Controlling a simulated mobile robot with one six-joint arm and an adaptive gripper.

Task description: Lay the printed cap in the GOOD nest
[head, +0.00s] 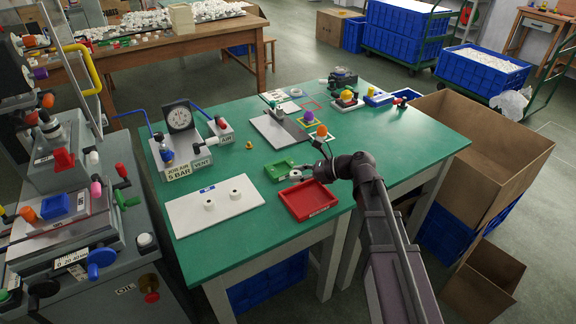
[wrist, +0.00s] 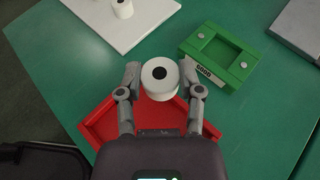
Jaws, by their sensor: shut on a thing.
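My gripper (wrist: 160,76) is shut on the printed cap (wrist: 161,89), a white round cap with a black dot on its top face. The cap is upright between the two fingers, above the far part of the red tray (wrist: 97,130). The green GOOD nest (wrist: 246,66) is to the right of the cap in the wrist view, with an empty square recess and a white label on its near side. In the head view the nest (head: 279,168) lies left of my gripper (head: 318,172), and the cap there is too small to make out clearly.
The red tray (head: 304,214) sits at the table's front edge, close to the nest. A white board (head: 185,218) with two white caps stands at the left. A grey plate (head: 270,131) lies behind the nest. Green table (head: 240,165) is bare around the nest's left side.

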